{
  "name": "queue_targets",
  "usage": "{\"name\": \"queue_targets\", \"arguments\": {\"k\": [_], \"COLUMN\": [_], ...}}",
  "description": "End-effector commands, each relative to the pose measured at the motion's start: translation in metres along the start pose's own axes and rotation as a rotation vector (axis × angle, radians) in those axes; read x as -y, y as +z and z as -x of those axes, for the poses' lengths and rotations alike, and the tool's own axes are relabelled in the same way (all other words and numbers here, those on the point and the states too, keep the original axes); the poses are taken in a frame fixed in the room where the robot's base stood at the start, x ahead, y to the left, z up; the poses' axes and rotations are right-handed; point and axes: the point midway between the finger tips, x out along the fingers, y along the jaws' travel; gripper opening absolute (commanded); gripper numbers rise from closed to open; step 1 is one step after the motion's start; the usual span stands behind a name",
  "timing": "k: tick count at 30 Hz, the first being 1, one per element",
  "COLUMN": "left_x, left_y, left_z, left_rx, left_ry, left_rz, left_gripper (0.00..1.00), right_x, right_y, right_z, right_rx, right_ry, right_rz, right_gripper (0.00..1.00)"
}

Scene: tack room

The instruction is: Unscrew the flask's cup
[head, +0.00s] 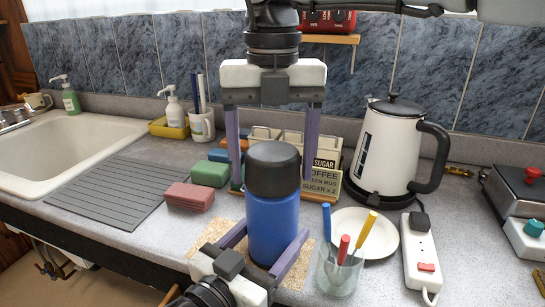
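The flask (272,230) stands upright, with a blue body and a black cup (273,172) on top. My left gripper (277,229) comes in low from the front. Its purple fingers lie along both sides of the lower body and appear closed on it. My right gripper (272,182) hangs from above, pointing down. Its fingers are spread wider than the cup, one on each side with visible gaps, and it looks open. The cup sits on the body; the threads are not visible.
A cork mat (213,236) lies beneath the flask. A glass with coloured-handled utensils (338,274), a plate (379,238), a kettle (390,150) and a power strip (421,262) stand right. Sponges (190,197) lie left; a sugar and coffee caddy (325,178) is close behind.

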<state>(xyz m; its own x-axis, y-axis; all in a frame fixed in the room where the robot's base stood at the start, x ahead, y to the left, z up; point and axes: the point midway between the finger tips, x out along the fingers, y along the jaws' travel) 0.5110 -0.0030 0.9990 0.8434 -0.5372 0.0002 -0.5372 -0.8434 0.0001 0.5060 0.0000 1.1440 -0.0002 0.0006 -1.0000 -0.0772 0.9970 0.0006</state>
Motion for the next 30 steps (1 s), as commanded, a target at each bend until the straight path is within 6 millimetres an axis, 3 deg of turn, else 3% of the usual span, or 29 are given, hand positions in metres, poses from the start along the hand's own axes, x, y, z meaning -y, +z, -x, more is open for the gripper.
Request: {"name": "queue_targets", "arguments": {"k": [1, 6, 11, 21, 30], "left_x": [-0.0001, 0.0000, 0.0000, 0.0000, 0.0000], "left_y": [0.0004, 0.0004, 0.0004, 0.0004, 0.0004], "left_z": [0.0000, 0.0000, 0.0000, 0.0000, 0.0000], "left_rx": [0.001, 0.001, 0.001, 0.001, 0.001], "left_ry": [0.000, 0.000, 0.000, 0.000, 0.000], "left_rz": [0.001, 0.001, 0.001, 0.001, 0.001], "left_gripper": [0.04, 0.04, 0.04, 0.04, 0.04], "right_x": [0.0000, 0.0000, -0.0006, -0.0002, 0.0003], "right_y": [0.0000, 0.0000, -0.0006, -0.0003, -0.0002], "right_z": [0.0000, 0.0000, -0.0010, 0.0000, 0.0004], "right_rx": [0.000, 0.000, -0.005, -0.003, -0.002], "right_ry": [0.000, 0.000, 0.002, 0.002, -0.001], "right_rz": [0.000, 0.001, 0.117, 0.770, 0.825], "right_gripper": [0.64, 0.39, 0.39, 0.39, 0.39]}}
